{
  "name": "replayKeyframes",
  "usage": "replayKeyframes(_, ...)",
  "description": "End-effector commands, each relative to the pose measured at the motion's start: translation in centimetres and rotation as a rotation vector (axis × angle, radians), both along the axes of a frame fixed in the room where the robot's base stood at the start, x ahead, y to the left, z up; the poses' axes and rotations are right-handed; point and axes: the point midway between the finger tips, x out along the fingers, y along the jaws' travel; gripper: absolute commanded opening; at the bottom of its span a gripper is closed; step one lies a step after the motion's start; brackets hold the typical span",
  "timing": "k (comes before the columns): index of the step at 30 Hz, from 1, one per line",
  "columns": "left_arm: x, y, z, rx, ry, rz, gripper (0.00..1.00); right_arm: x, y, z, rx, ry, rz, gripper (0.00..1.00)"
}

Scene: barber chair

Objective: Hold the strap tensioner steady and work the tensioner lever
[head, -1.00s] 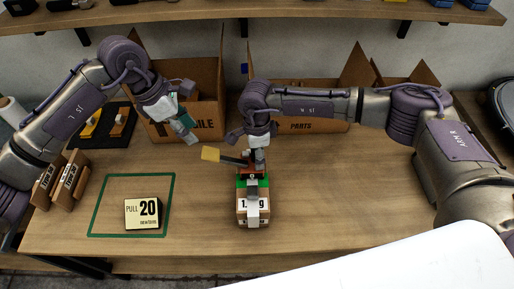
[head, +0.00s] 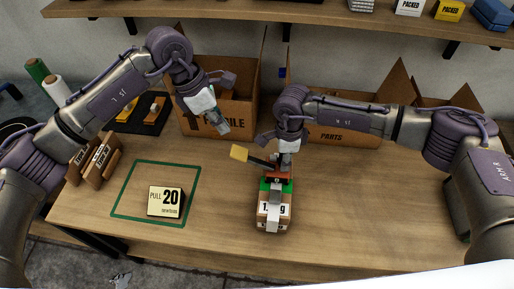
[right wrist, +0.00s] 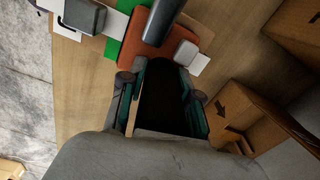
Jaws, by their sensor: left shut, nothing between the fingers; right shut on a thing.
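The strap tensioner (head: 279,179) is orange-red and sits on top of a small strapped box (head: 274,222) with a green band and a grey strap. Its dark tensioner lever (head: 258,161) points left and slightly up, ending in a yellow grip (head: 239,153). My right gripper (head: 286,164) comes down from behind and is shut on the tensioner. In the right wrist view the orange body (right wrist: 186,29) lies at its fingertips; the exact contact is hard to see. My left gripper (head: 219,128) is shut and empty, above and left of the yellow grip, apart from it.
A card reading PULL 20 (head: 165,201) stands inside a green outlined square (head: 126,192) at left. Open cardboard boxes (head: 241,85) stand behind, one marked PARTS (head: 340,133). Brown labelled blocks (head: 92,163) stand at the left. The table right of the strapped box is clear.

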Motion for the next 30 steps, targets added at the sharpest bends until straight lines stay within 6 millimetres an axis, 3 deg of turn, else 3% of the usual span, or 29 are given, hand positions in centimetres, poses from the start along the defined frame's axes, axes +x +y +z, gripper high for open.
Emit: replayKeyframes(30, 0.1, -1.2, 4.4, 0.080, 0.845, 2.252, 0.00, -0.1, -0.1, -0.2, -0.002, 0.003, 0.000, 0.00)
